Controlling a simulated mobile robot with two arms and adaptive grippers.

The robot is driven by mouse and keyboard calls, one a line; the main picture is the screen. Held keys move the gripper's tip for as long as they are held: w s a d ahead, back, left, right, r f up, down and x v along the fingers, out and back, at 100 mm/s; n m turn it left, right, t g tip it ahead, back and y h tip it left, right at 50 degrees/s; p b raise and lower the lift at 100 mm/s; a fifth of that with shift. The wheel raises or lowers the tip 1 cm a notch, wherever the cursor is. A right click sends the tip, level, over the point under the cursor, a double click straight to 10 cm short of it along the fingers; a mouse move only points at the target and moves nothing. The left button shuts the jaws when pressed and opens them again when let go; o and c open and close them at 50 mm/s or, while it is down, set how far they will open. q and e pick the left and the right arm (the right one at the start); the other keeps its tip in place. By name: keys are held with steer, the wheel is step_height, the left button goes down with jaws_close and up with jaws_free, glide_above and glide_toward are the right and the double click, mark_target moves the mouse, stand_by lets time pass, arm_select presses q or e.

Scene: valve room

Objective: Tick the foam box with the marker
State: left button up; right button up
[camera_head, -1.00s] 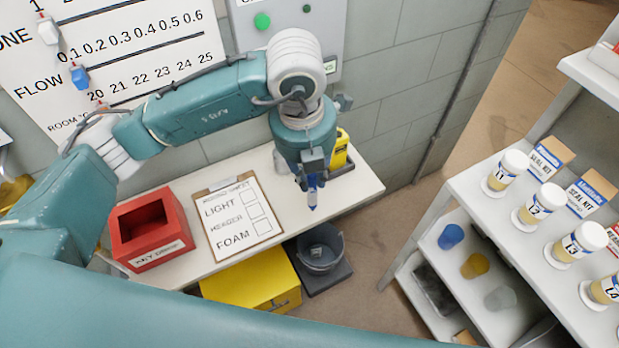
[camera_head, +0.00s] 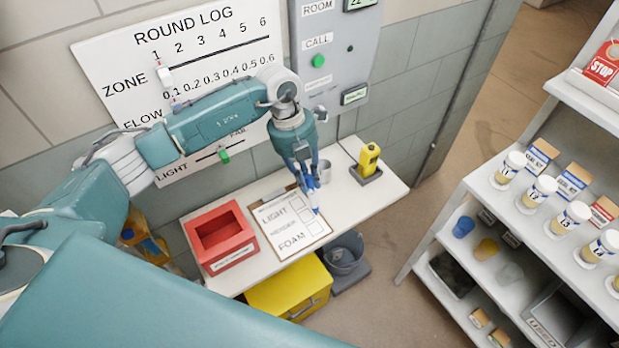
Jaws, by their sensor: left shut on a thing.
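My left gripper (camera_head: 307,178) points down over the right side of the clipboard and is shut on a blue marker (camera_head: 313,196). The marker is tilted slightly, tip down. The clipboard (camera_head: 266,256) lies flat on the white bench and carries a sheet with the lines LIGHT, a blurred middle word, and FOAM. The foam box (camera_head: 316,226) is at the right end of the lowest line, just below the marker tip in the picture. I cannot tell whether the tip touches the paper. The upper boxes are partly hidden by the gripper and marker. My right gripper is not in view.
A red open box (camera_head: 221,236) stands left of the clipboard. A grey cup (camera_head: 325,172) and a yellow device (camera_head: 369,158) stand behind on the bench (camera_head: 385,197). A yellow case (camera_head: 287,289) and a grey bucket (camera_head: 344,254) are below. Shelves with jars stand right.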

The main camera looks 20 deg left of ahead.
arm_select(q)
steer(key=shift+f, duration=0.55)
steer(key=shift+f+b, duration=0.35)
steer(key=shift+b, duration=0.15)
step_height(320, 180, down, 5)
steer(key=b, duration=0.3)
steer(key=shift+s+a, duration=0.1)
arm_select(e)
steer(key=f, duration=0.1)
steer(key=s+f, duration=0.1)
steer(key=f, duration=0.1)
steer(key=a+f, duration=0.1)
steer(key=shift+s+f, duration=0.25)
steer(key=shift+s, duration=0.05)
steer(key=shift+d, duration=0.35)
